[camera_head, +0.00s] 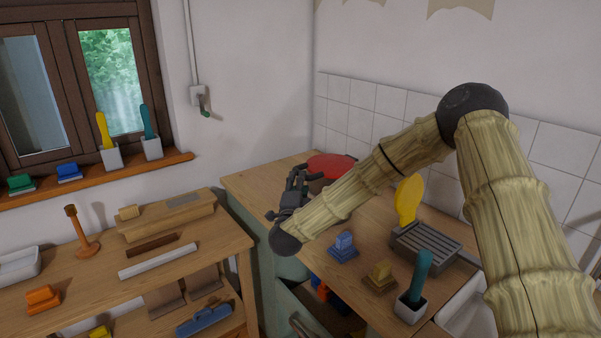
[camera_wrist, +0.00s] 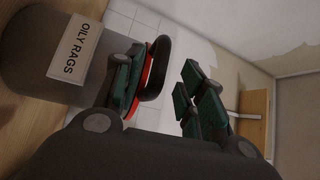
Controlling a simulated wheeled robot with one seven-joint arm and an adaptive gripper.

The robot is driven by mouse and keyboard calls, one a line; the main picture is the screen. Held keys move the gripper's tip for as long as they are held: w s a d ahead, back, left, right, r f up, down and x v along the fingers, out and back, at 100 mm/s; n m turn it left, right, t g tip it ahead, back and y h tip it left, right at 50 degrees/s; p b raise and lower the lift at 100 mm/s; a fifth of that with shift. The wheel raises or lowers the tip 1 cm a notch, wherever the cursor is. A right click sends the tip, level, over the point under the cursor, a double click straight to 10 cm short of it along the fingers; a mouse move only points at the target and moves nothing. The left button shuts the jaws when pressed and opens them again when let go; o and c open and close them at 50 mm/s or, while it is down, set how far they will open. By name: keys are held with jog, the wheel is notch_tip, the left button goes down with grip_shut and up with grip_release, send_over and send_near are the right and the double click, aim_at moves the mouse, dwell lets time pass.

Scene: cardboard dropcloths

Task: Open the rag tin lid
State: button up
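The rag tin (camera_wrist: 40,60) is a grey can with an "OILY RAGS" label, lying sideways in the wrist view. Its red lid (camera_wrist: 148,78) has a dark lip or handle (camera_wrist: 158,65) on the outer side. In the head view the red lid (camera_head: 331,164) shows at the back of the right worktop, and my arm hides most of the tin. My gripper (camera_head: 297,180) is at the lid's near left. In the wrist view its fingers are apart, one overlapping the tin and lid edge, the other beyond the lid. I cannot tell whether a finger touches the lid.
On the right worktop (camera_head: 245,182) stand a blue block (camera_head: 344,245), a tan block (camera_head: 380,277), a grey ribbed tray (camera_head: 428,243), a yellow paddle (camera_head: 408,200) and a teal-handled tool in a cup (camera_head: 411,308). A drawer below is open. Tiled wall (camera_head: 361,95) stands close behind.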

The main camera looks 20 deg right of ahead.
jog(key=shift+p+x, duration=0.6)
jog(key=shift+x, duration=2.15)
grip_shut()
